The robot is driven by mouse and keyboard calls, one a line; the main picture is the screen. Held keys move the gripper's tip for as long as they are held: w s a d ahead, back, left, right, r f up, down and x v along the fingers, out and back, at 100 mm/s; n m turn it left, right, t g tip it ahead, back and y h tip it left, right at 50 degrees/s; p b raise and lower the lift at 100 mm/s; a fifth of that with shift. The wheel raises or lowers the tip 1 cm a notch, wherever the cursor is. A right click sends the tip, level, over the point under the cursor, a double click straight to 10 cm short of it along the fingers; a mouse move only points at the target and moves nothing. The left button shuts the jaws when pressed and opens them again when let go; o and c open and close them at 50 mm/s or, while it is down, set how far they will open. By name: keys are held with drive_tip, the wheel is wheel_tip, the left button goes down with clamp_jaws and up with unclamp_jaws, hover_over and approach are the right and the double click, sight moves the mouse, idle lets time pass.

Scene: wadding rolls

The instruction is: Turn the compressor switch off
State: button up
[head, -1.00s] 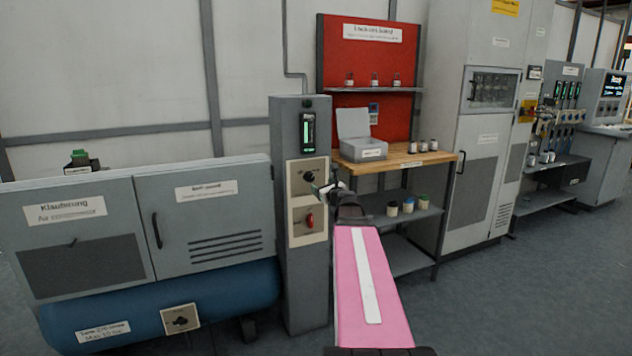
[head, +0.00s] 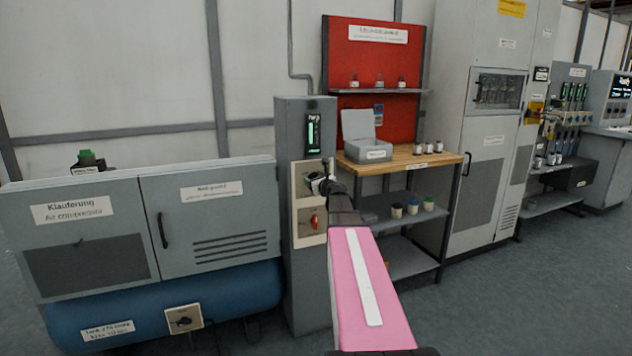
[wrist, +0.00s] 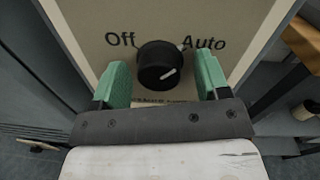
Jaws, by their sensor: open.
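The compressor switch is a round black knob (wrist: 160,66) on a beige plate between the words "Off" at left and "Auto" at right. Its white mark lies on the right half, on the Auto side. My gripper (wrist: 161,76) is open, with one green finger to the left of the knob and one to the right. Gaps show between knob and fingers. In the head view my gripper (head: 322,184) is at the upper plate of the grey post (head: 305,260) and hides most of the knob.
A red switch (head: 314,221) sits just below on the same post. The grey compressor cabinet (head: 215,215) stands to the left above a blue tank (head: 240,290). A wooden-topped bench (head: 440,160) stands close on the right.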

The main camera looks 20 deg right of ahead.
drive_tip(key=c, duration=0.9)
drive_tip(key=shift+c, duration=0.2)
drive_tip(key=shift+n, duration=0.3)
drive_tip(key=shift+a+n+g+h, duration=0.15)
drive_tip(key=shift+n+h, duration=0.1)
drive_tip(key=shift+n, duration=3.9)
drive_tip(key=shift+d+n+g+h, duration=0.15)
drive_tip(key=shift+n+h, duration=0.1)
drive_tip(key=shift+n, duration=3.9)
drive_tip(key=shift+a, duration=0.1)
